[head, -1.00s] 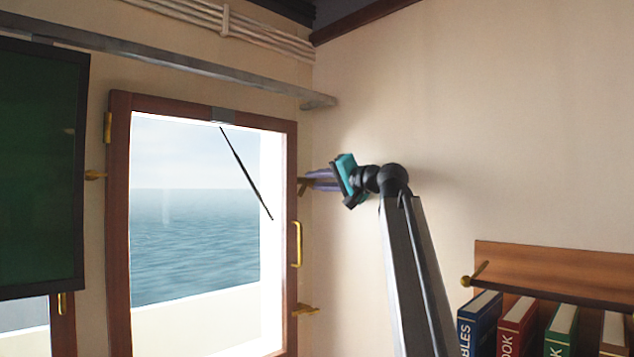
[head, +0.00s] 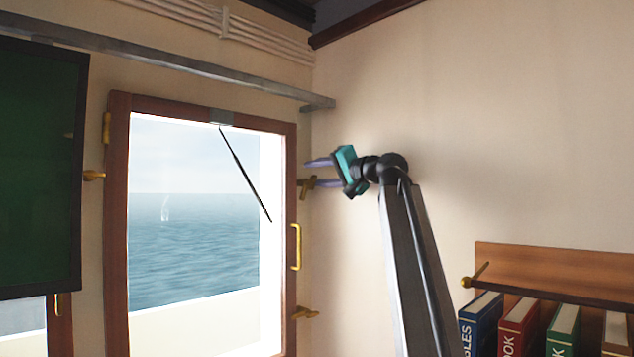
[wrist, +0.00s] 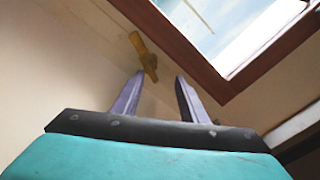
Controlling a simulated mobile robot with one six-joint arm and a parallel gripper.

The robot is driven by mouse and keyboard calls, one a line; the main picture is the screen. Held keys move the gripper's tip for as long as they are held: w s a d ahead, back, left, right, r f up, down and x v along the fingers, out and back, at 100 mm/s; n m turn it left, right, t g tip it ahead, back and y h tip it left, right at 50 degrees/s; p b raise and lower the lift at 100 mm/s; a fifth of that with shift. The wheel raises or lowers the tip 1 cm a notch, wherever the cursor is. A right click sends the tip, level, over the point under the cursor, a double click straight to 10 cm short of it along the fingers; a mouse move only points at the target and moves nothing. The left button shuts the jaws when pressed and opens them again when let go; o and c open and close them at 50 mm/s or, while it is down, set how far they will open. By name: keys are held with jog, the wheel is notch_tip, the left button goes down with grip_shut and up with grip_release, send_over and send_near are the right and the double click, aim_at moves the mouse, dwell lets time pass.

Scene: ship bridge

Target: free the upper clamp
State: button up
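The upper clamp (head: 307,188) is a small brass piece on the wall at the right side of the window frame (head: 290,215). It looks steeply tilted in the head view; whether it still overlaps the frame I cannot tell. In the wrist view the clamp (wrist: 143,52) lies just beyond the left fingertip. My gripper (head: 309,173), teal with purple fingers, is open in front of the wall. The lower finger is beside the clamp in the head view. The wrist view shows my gripper's fingers (wrist: 161,76) apart with nothing held between them.
A lower brass clamp (head: 305,312) lies horizontally by the frame, below a brass handle (head: 296,246). A grey rail (head: 200,68) runs above the window. A dark green screen (head: 40,165) hangs left. A bookshelf (head: 550,272) stands right. The wall between is bare.

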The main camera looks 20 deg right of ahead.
jog(key=s+a+r+p, duration=0.1)
jog(key=s+a+p, duration=0.1)
jog(key=s, duration=0.6)
jog(key=s+a+r+p, duration=0.1)
jog(key=s+p, duration=0.3)
jog(key=s, duration=0.4)
jog(key=shift+a+r, duration=0.25)
jog(key=shift+a, duration=0.15)
jog(key=shift+r+p, duration=0.1)
jog(key=shift+p, duration=0.25)
dwell(0.3)
